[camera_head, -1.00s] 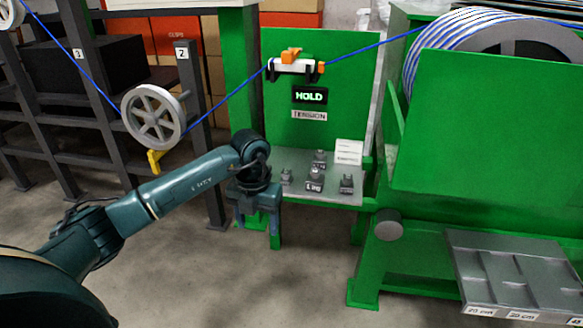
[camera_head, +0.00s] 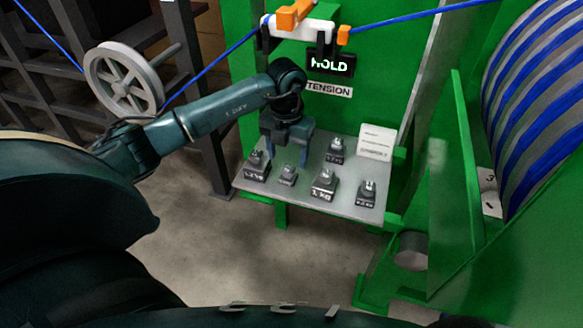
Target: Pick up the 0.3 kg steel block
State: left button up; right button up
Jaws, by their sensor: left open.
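Several small grey steel blocks with knobs stand on a grey shelf (camera_head: 240,183). One block (camera_head: 257,168) is at the left, a small block (camera_head: 288,176) beside it, and a larger block marked 1 kg (camera_head: 323,185) near the front middle. Another block (camera_head: 336,152) is at the back and one (camera_head: 367,194) at the right. Apart from the 1 kg label, I cannot read the labels surely, so I cannot tell which is 0.3 kg. My left gripper (camera_head: 285,156) is open, pointing down over the shelf's left part, near the left and small blocks. My right gripper is out of view.
A white card (camera_head: 376,142) stands at the shelf's back right. Behind is a green panel with a HOLD sign (camera_head: 330,64) and a clamp on the blue cable (camera_head: 410,17). A grey pulley wheel (camera_head: 123,80) is at left, a cable reel (camera_head: 540,110) at right.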

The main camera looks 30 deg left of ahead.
aim_at(288, 169)
pick_arm(q)
notch_tip(288, 169, down, 6)
jog(key=shift+f+b, duration=0.15)
jog(key=shift+b, duration=0.45)
jog(key=shift+c, duration=0.2)
jog(key=c, duration=1.2)
